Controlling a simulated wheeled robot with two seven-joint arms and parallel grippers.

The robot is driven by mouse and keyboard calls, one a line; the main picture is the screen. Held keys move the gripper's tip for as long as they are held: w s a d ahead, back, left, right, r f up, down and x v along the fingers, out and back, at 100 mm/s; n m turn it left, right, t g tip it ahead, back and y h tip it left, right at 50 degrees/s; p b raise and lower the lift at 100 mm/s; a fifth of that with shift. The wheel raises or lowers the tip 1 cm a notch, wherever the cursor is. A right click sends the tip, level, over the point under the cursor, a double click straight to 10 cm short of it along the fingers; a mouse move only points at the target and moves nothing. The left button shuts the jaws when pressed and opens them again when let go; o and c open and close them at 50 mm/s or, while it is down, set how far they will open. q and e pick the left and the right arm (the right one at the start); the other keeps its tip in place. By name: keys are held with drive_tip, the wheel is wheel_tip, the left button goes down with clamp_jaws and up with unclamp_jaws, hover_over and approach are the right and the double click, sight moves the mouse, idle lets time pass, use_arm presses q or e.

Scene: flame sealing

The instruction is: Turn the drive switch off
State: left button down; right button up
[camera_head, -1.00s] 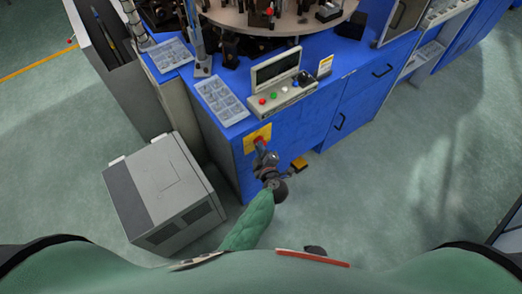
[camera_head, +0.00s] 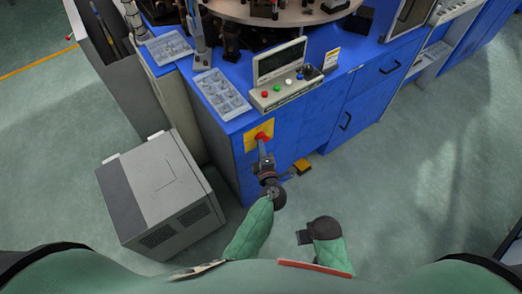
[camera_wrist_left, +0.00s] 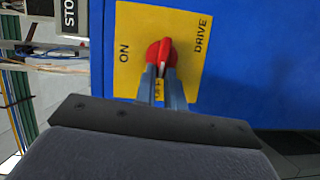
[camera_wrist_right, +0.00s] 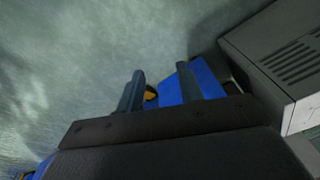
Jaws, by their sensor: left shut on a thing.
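The drive switch is a red rotary knob (camera_wrist_left: 162,54) on a yellow plate (camera_wrist_left: 185,22) marked ON and DRIVE, on the blue cabinet's side. In the head view the knob (camera_head: 262,137) shows just past my left gripper (camera_head: 263,146). In the left wrist view, the two fingers of my left gripper (camera_wrist_left: 162,80) are shut on the knob's handle, which is slightly tilted in that picture. The fingers hide the lower lettering on the plate. My right gripper (camera_head: 305,237) is low, over the floor, away from the switch. Its fingers (camera_wrist_right: 160,88) stand apart with nothing held.
A grey box unit (camera_head: 160,190) stands on the floor left of my left arm. A yellow pedal (camera_head: 302,166) lies by the cabinet's foot. The floor at right is open.

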use_arm(q)
drive_tip(key=shift+f+n+b, duration=0.3)
drive_tip(key=shift+n+b, duration=0.3)
drive_tip(key=shift+b, duration=0.25)
use_arm(e)
wheel_tip(320, 180, up, 9)
drive_tip(key=s, duration=0.1)
use_arm(q)
drive_tip(key=c, duration=1.5)
unclamp_jaws()
drive_tip(key=shift+t, duration=0.3)
drive_tip(key=shift+r, duration=0.1)
use_arm(e)
drive_tip(key=shift+r, duration=0.1)
